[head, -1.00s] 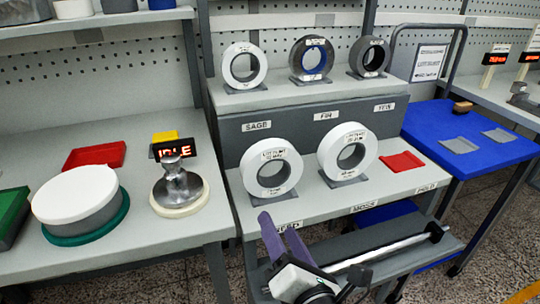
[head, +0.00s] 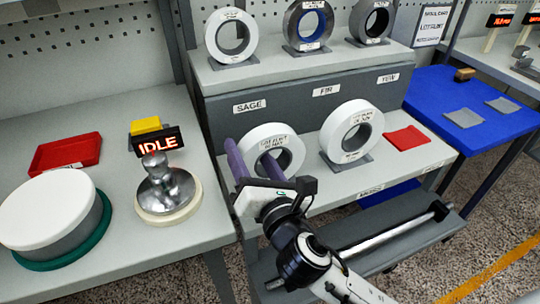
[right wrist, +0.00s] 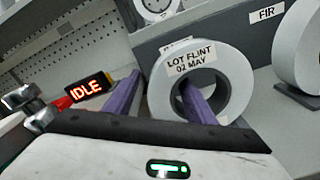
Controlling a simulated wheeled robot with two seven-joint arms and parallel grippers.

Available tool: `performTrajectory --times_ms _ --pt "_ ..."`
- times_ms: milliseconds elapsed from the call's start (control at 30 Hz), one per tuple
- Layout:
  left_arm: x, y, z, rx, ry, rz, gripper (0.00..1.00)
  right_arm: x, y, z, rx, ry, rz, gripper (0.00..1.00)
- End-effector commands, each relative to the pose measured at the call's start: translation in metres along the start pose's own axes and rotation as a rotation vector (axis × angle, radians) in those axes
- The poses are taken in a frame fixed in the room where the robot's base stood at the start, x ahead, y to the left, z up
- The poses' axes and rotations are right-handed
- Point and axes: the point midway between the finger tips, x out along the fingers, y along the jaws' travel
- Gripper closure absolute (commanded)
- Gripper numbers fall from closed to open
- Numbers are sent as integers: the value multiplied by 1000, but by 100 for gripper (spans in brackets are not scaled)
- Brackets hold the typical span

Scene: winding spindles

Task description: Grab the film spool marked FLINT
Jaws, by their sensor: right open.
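The white film spool (head: 290,141) labelled LOT FLINT 02 MAY stands upright at the left of the lower shelf. Its label reads clearly in the right wrist view (right wrist: 231,62). My right gripper (head: 249,152) is open in front of it, with two purple fingers. In the right wrist view, one finger is left of the spool's rim and the other lines up with its centre hole, so the ring's left side lies between them. I cannot tell how deep the fingers reach. My left gripper is out of view.
A second white spool (head: 374,122) stands to the right, before a red mat (head: 405,139). Several spools stand on the upper shelf (head: 267,72). A rod on a grey ledge (head: 400,247) runs below. The left bench holds a metal weight (head: 160,183) and an IDLE display (head: 157,146).

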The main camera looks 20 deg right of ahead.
Motion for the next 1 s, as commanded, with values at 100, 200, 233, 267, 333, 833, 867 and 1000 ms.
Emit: performTrajectory --times_ms 100,200,233,267,333,833,867,1000 --pt "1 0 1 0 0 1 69 20 -2 3 -1 -4 1 50" --pt "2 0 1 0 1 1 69 34 -3 2 -1 -2 0 50" --pt "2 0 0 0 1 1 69 37 -3 2 -1 -2 0 50" --pt "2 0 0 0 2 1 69 39 -2 2 0 -1 0 50" --pt "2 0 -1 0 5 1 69 42 -2 2 0 0 0 50" --pt "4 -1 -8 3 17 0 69 42 -2 2 0 0 0 97" --pt "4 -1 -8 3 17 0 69 42 -3 2 0 0 0 100" --pt "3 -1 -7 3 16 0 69 42 -1 4 -1 -4 3 100"
